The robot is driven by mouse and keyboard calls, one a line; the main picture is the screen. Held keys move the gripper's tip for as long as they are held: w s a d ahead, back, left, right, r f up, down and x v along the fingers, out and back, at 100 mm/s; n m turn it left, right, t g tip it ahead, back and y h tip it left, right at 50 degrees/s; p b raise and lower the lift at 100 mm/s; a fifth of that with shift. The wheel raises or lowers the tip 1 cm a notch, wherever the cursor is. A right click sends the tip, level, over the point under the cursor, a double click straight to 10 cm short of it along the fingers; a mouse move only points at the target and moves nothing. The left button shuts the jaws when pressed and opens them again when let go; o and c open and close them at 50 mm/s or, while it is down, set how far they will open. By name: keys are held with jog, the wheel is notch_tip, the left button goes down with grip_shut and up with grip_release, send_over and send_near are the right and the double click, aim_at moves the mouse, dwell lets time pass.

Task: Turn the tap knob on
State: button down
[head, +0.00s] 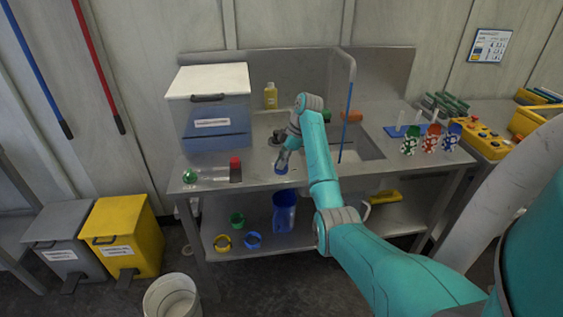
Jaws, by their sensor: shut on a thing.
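The sink bench (258,172) has a tall grey tap spout (352,66) at the back of its basin (366,152). A thin blue streak runs from under the spout down to the basin; it looks like water. My gripper (281,168) points down at the counter left of the basin. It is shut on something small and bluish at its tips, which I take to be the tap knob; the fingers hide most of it. A dark rounded part (277,136) shows just behind the gripper; I cannot tell what it is.
A yellow bottle (270,95) stands behind. Patterned cups (432,138) stand right of the basin. My arm crosses the bench's front edge.

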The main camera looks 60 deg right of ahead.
jog(key=c, duration=1.2)
grip_release()
jog(key=shift+o, duration=0.2)
